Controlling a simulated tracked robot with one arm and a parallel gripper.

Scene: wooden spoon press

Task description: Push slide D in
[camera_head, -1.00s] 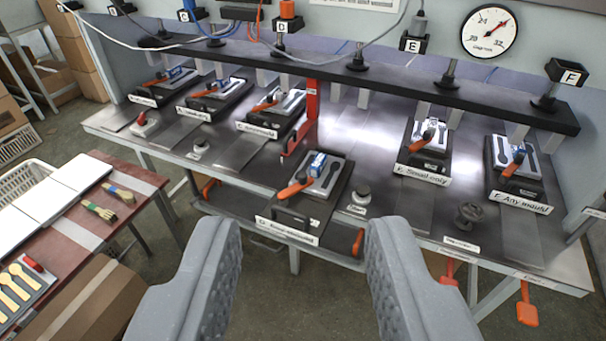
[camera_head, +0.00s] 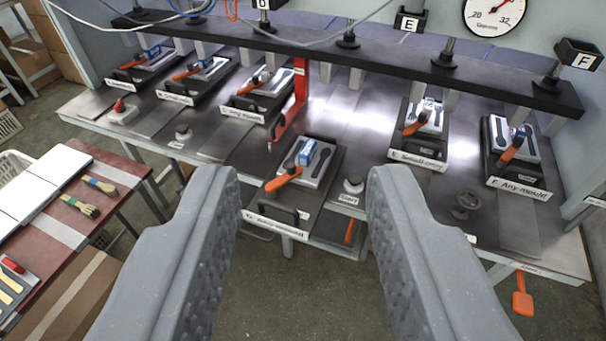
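The slide that I take for D (camera_head: 310,205) sticks out over the table's front edge in the middle of the bench. Its front label is too blurred to read surely. It carries a pale mould plate (camera_head: 318,177) with a dark spoon shape, a blue block (camera_head: 306,152) and an orange lever (camera_head: 284,180). A black handle (camera_head: 283,213) stands at its front. My gripper (camera_head: 303,180) is open and empty. Its two grey fingers appear on either side of the slide, apart from it in the picture; their height above it is hard to judge.
Other slides sit further back: C (camera_head: 262,97) to the left, E (camera_head: 421,132) and F (camera_head: 514,152) to the right. A red upright part (camera_head: 297,100) stands behind D. A grey knob (camera_head: 353,185) is close on D's right. A brush table (camera_head: 110,215) is at left.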

